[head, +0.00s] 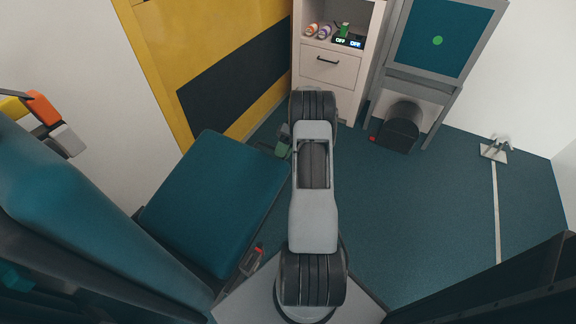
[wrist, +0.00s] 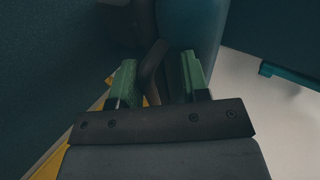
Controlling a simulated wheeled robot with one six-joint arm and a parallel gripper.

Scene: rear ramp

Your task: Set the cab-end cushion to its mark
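A teal seat cushion (head: 215,200) lies flat at the left, in front of a teal backrest (head: 90,225). Another teal panel (head: 432,38) with a green dot stands upright in a grey frame at the upper right. I cannot tell which is the cab-end cushion. My gripper (head: 283,142) is mostly hidden behind my arm, by the flat cushion's far right corner. In the wrist view my gripper (wrist: 158,82) has its green fingers apart. A dark curved bar (wrist: 151,72) shows between them, not visibly clamped. A rounded teal surface (wrist: 190,25) is just beyond.
A pale cabinet (head: 328,72) with an open shelf and drawer stands at the back. A yellow panel (head: 205,45) with a black band is behind the flat cushion.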

